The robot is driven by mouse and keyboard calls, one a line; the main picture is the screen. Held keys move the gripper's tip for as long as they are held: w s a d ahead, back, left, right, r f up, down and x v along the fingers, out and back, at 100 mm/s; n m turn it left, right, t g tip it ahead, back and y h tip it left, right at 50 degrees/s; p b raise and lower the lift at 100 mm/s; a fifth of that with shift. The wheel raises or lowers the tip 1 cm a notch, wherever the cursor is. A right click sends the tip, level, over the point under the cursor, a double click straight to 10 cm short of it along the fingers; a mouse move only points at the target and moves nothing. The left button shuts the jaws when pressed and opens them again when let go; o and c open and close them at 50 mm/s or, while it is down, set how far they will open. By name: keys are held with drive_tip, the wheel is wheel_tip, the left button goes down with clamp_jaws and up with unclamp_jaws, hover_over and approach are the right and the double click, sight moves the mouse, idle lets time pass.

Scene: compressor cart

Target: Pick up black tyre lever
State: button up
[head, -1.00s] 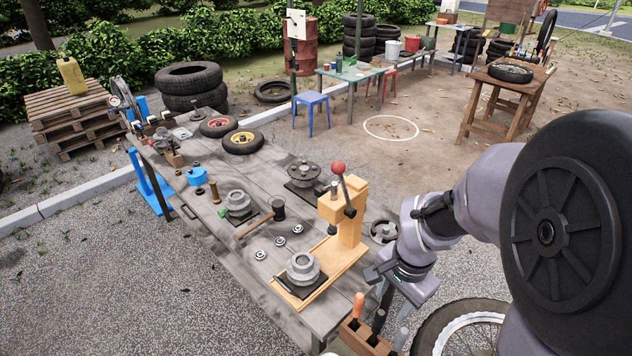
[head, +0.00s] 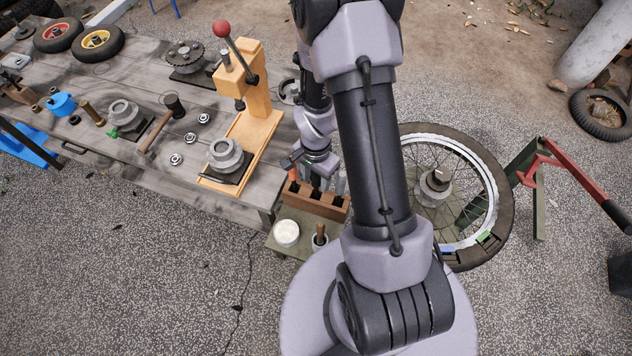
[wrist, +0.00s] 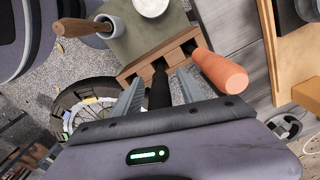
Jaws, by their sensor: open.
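The black tyre lever (wrist: 159,90) stands in a slotted wooden rack (wrist: 158,60), between the two grey fingers of my gripper (wrist: 163,82) in the wrist view. My gripper is open, with a finger on either side of the lever; whether either touches it I cannot tell. An orange-handled tool (wrist: 220,72) stands in the rack just right of the fingers. In the head view my gripper (head: 316,168) is above the rack (head: 318,201), and my own arm hides part of it.
The rack sits on a small green stand with a white tub (head: 286,233) and a cup holding a wooden-handled brush (head: 320,240). The workbench (head: 225,110) with a wooden press (head: 250,90) is close on the left. A spoked wheel (head: 490,200) is on the right.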

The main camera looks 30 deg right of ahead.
drive_tip(key=shift+f, duration=0.35)
drive_tip(key=shift+r, duration=0.1)
clamp_jaws()
